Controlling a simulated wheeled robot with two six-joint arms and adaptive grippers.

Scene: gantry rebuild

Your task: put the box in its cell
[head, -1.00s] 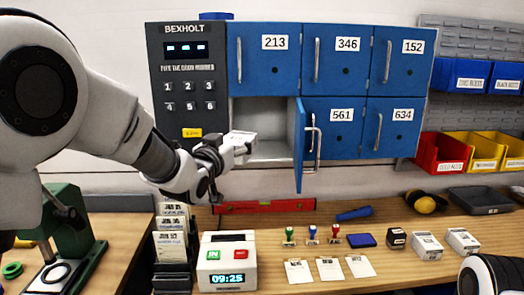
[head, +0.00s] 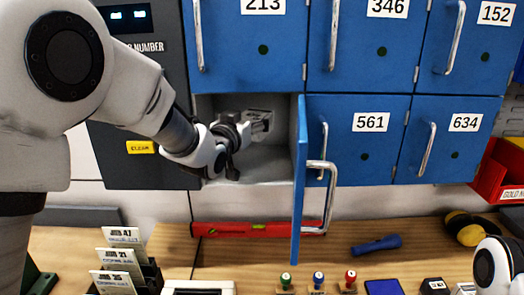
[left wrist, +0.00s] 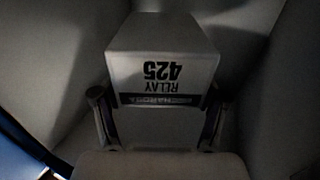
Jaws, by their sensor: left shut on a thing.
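My left gripper (head: 244,128) is inside the open cell (head: 275,170) of the blue locker, below door 213. It is shut on the box (head: 260,121), a small pale box partly hidden by the gripper in the head view. In the left wrist view the box (left wrist: 163,55) shows upside-down print "RELAY 425" between the two fingers (left wrist: 158,112). Dim grey cell walls surround it. I cannot tell whether the box touches the cell floor. The cell's door (head: 299,185) stands open, sticking out toward me on the right. My right gripper is not in view.
Closed doors 213 (head: 250,60), 561 (head: 350,150) and 634 (head: 445,150) surround the cell. The dark keypad panel (head: 140,90) is to the left. Below are a red level (head: 255,229), a blue flashlight (head: 376,245) and several stamps on the bench.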

